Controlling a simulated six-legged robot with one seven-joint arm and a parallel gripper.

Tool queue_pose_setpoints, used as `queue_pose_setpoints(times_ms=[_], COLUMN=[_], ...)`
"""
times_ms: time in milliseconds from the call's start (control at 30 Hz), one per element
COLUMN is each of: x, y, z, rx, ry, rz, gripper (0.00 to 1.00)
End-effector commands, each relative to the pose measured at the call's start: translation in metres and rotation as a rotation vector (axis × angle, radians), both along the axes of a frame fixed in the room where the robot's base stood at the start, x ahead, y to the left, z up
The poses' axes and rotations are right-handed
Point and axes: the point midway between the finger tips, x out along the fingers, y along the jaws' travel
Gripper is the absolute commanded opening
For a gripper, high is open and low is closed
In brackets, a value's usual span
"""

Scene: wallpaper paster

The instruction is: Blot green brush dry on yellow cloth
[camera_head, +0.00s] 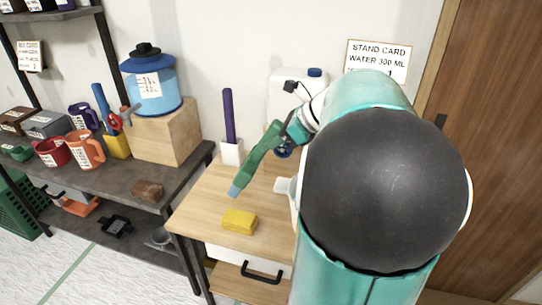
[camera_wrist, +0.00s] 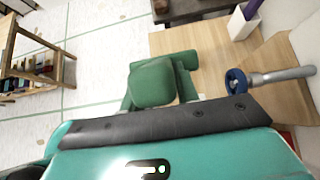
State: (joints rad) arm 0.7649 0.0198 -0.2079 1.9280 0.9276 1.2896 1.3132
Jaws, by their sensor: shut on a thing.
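The green brush (camera_head: 256,160) is held in my gripper (camera_head: 290,133), which is shut on it. The brush slants down to the left in the head view, with its blue-grey tip lowest, above the wooden table. In the wrist view the green brush (camera_wrist: 153,83) shows in front of the gripper. The yellow cloth (camera_head: 239,221) is a small folded block on the table near its front edge. The brush tip appears above and behind the cloth, apart from it. The cloth is not visible in the wrist view.
A white holder (camera_head: 231,152) with a purple handle stands behind the brush. A white jug (camera_head: 292,98) is at the back. A metal tap with a blue ring (camera_wrist: 237,81) shows in the wrist view. A dark shelf with mugs (camera_head: 84,150) stands left.

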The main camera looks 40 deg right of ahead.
Motion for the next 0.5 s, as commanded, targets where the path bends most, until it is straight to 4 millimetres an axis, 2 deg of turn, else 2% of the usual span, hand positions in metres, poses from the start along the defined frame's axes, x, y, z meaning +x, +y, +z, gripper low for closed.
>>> queue_pose_setpoints(times_ms=[133, 300, 500], x=[-0.003, -0.005, -0.005], y=[0.0, 0.002, 0.003], z=[0.001, -0.035, -0.065], rx=[-0.002, 0.003, 0.001], ry=[-0.002, 0.002, 0.001], rz=[-0.004, -0.004, -0.003], gripper=[0.02, 0.02, 0.02])
